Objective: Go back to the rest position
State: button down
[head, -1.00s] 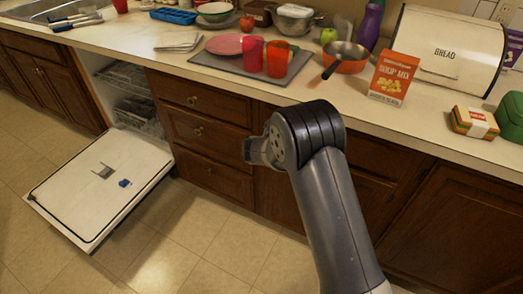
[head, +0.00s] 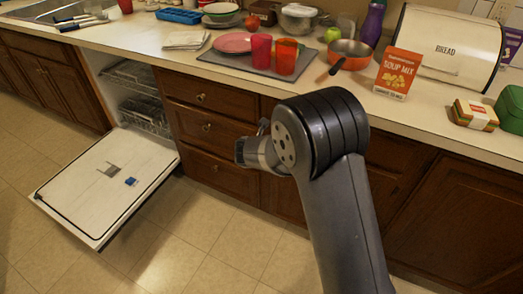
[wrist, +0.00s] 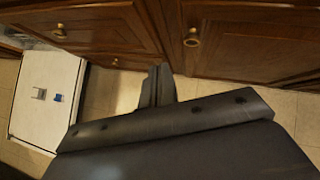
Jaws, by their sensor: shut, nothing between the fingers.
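My gripper (wrist: 159,74) shows in the wrist view as dark fingers held together with nothing between them. It points toward the wooden cabinet fronts and the tiled floor. In the head view my bent arm stands in front of the drawers, below the counter edge. The fingers cannot be made out there. No object is held.
The dishwasher door (head: 75,195) is lowered at the left, with a small blue piece (head: 130,181) on it. It also shows in the wrist view (wrist: 35,120). The counter holds cups, a pan (head: 350,57), a soup mix box (head: 398,73) and a bread box (head: 445,45).

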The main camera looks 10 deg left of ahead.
jog(key=shift+s+a+r, duration=0.1)
jog(key=shift+s+r, duration=0.35)
